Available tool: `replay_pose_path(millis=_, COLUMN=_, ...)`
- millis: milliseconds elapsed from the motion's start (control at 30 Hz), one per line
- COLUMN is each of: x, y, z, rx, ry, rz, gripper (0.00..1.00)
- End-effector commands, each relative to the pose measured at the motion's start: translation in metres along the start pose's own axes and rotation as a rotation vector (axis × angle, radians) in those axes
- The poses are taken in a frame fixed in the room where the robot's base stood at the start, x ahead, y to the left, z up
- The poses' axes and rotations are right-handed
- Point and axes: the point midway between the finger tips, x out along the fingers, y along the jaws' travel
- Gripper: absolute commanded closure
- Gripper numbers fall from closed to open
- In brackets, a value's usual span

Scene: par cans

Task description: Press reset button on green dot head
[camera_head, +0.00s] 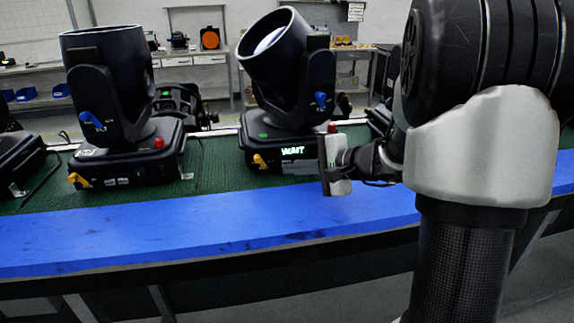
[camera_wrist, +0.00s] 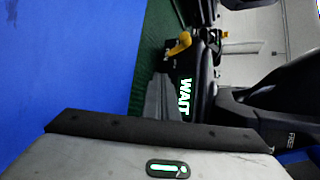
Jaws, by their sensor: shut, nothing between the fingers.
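The green dot head (camera_head: 285,65) is a black moving-head light tilted up to the left, with a green dot (camera_head: 263,135) on its base. Its display (camera_head: 292,151) reads WAIT in lit green letters, and this also shows sideways in the wrist view (camera_wrist: 185,97). A red button (camera_head: 332,127) sits at the right end of its base. My gripper (camera_head: 333,164) is shut and empty, in front of the base's right end, just below the button in the head view. In the wrist view my gripper's body fills the bottom; the red button is not visible there.
Another moving head (camera_head: 105,85) with its own red button (camera_head: 158,143) stands to the left. Both stand on a green mat (camera_head: 215,165) behind a blue strip (camera_head: 200,228) along the bench front. A yellow lever (camera_wrist: 180,44) juts from the base. The blue strip is clear.

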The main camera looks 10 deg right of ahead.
Motion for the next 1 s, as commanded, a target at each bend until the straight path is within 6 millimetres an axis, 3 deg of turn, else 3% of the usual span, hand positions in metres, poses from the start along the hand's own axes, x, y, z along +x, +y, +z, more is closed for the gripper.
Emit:
replay_pose_path(millis=667, x=-0.011, y=0.008, z=0.008, rx=0.0, ry=0.001, rz=-0.001, gripper=1.0)
replay_pose_path(millis=1000, x=-0.033, y=0.025, z=0.024, rx=0.0, ry=0.001, rz=-0.001, gripper=1.0)
